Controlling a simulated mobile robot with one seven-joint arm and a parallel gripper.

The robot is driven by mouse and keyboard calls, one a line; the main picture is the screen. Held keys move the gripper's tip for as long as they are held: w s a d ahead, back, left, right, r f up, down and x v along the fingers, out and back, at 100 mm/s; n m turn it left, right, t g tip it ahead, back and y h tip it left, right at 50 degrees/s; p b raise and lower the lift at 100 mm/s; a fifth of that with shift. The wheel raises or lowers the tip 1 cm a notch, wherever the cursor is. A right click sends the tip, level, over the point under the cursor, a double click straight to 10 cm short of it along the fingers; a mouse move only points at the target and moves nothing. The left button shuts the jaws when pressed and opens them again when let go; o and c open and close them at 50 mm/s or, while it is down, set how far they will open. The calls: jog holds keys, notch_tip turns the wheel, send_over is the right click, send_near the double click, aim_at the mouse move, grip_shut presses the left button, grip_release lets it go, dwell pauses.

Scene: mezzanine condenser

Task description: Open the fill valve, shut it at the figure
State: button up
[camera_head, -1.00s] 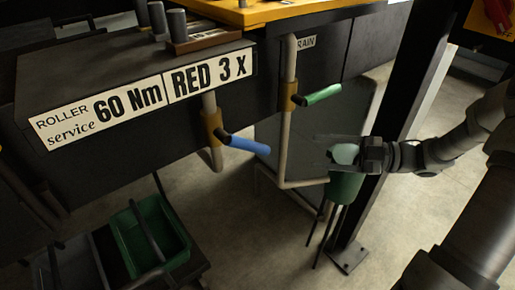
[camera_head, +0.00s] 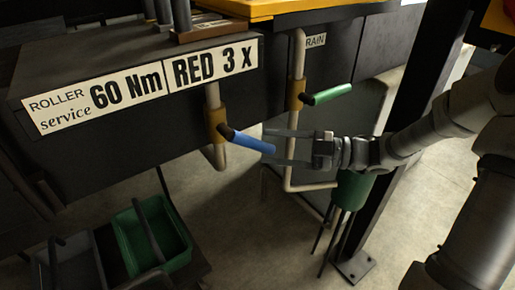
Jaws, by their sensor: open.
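A blue lever handle (camera_head: 250,142) sticks out to the right from a brass-coloured valve (camera_head: 216,122) on the left beige pipe. A green lever handle (camera_head: 328,95) sits on a second valve (camera_head: 295,95), on the pipe to the right, below a partly hidden label (camera_head: 316,41) reading "RAIN". Neither valve shows the word fill. My gripper (camera_head: 268,147) is open, its two fingers pointing left. The blue handle's tip appears between the fingertips; I cannot tell whether they touch it.
Signs (camera_head: 140,88) on the dark cabinet read "ROLLER service 60 Nm" and "RED 3 x". A green vessel (camera_head: 352,190) on thin legs stands below my gripper, by a black post (camera_head: 405,110). Green (camera_head: 150,235) and grey (camera_head: 70,265) bins sit at lower left.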

aim_at(266, 146)
jog(key=shift+w+a+b, duration=0.15)
jog(key=shift+w+a, duration=0.05)
jog(key=shift+a, duration=0.8)
jog(key=shift+w+a+b, duration=0.15)
jog(key=shift+a, duration=0.85)
grip_shut()
